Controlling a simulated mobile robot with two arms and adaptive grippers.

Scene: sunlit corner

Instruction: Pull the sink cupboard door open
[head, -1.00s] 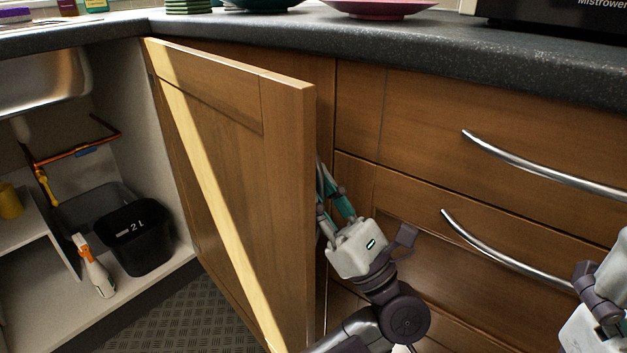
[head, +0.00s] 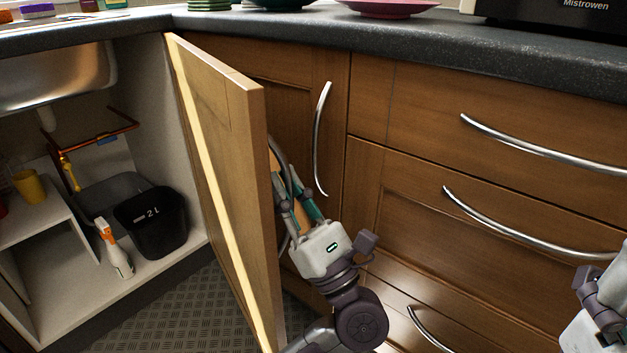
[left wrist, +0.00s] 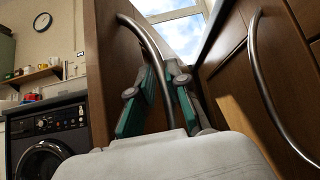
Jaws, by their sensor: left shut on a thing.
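The sink cupboard door (head: 225,150) stands wide open, its free edge toward me, with the cupboard's inside in view on the left. My left gripper (head: 283,190) is on the door's outer side, shut on the curved metal door handle (head: 276,150). In the left wrist view the handle (left wrist: 143,35) runs down between the green-padded fingers (left wrist: 160,95); the fingertips' contact with it is partly hidden. My right gripper (head: 598,300) shows only in part at the lower right edge, and its fingers cannot be made out.
Inside the cupboard are a black bin (head: 152,222), a spray bottle (head: 114,250), a yellow cup (head: 29,186) and copper pipes (head: 95,143). A neighbouring cupboard handle (head: 320,140) and drawer handles (head: 540,150) stick out close to the left arm. Patterned floor (head: 190,305) shows below.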

